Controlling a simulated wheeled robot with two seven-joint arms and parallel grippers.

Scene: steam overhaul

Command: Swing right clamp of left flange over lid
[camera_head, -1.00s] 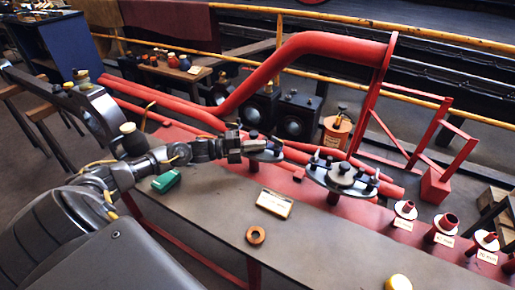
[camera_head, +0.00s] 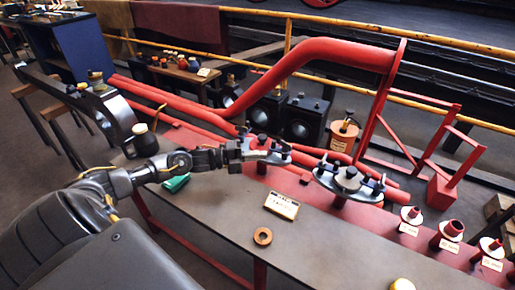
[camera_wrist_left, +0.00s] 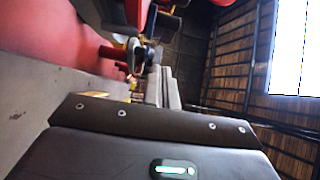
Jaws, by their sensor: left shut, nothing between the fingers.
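The left flange (camera_head: 283,157) is a dark round lid fitting on a red stub, with small dark clamps around it. Its right clamp (camera_head: 285,147) shows at its right edge. My left gripper (camera_head: 266,155) is shut and empty at the front left of this flange, hiding part of the lid; I cannot tell whether it touches. In the left wrist view the gripper's dark housing fills the bottom, and the fingertips and clamp cannot be made out. My right gripper is not in view.
A second flange (camera_head: 347,179) with dark clamps stands to the right. A label plate (camera_head: 282,205) and a copper ring (camera_head: 263,236) lie on the bench (camera_head: 215,222). Red stubs (camera_head: 448,235) stand at the right. A large red pipe (camera_head: 320,50) arches behind.

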